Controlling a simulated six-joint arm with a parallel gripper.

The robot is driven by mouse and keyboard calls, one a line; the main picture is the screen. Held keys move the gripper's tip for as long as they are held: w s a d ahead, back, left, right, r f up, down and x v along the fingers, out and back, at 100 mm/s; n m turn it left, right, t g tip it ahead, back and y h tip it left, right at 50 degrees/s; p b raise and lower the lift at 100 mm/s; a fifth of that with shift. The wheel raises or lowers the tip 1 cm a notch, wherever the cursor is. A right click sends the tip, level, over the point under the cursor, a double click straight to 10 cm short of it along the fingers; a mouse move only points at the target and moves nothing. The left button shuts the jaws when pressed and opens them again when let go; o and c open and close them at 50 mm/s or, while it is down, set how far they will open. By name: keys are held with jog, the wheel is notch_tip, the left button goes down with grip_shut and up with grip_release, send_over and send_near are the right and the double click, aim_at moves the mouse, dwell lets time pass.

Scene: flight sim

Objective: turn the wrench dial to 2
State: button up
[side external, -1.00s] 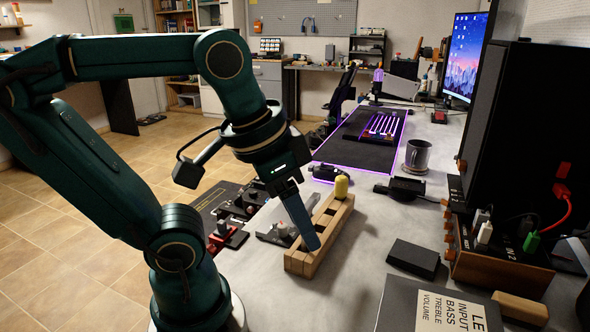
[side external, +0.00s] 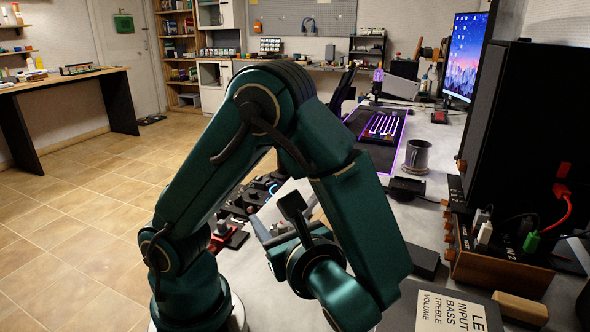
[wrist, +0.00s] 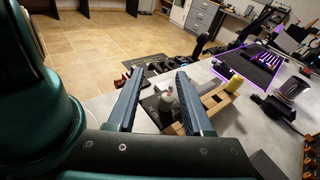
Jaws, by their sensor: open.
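My gripper (wrist: 160,74) is open in the wrist view, its two dark blue-grey fingers apart with nothing held. In the side external view my arm hides the small grey panel and most of the gripper; the dark panels (side external: 262,189) show only in part.
A mug (side external: 417,156), a black mat (side external: 375,145) and a speaker cabinet (side external: 512,140) occupy the table's right side. The floor at left is clear.

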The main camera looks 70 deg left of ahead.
aim_at(282, 224)
jog(key=m+t, duration=0.1)
jog(key=d+m+t+y, duration=0.1)
jog(key=w+m+t, duration=0.1)
jog(key=shift+d+f+y, duration=0.2)
jog(key=shift+f+y, duration=0.1)
jog(key=shift+s+d+f+m+t, duration=0.1)
jog(key=shift+d+f+m+t, duration=0.1)
jog(key=shift+m+t, duration=0.35)
jog(key=shift+d+f+m+t, duration=0.15)
jog(key=shift+f+m+t, duration=0.05)
jog(key=shift+m+t, duration=0.35)
jog(key=shift+x, duration=2.45)
grip_shut()
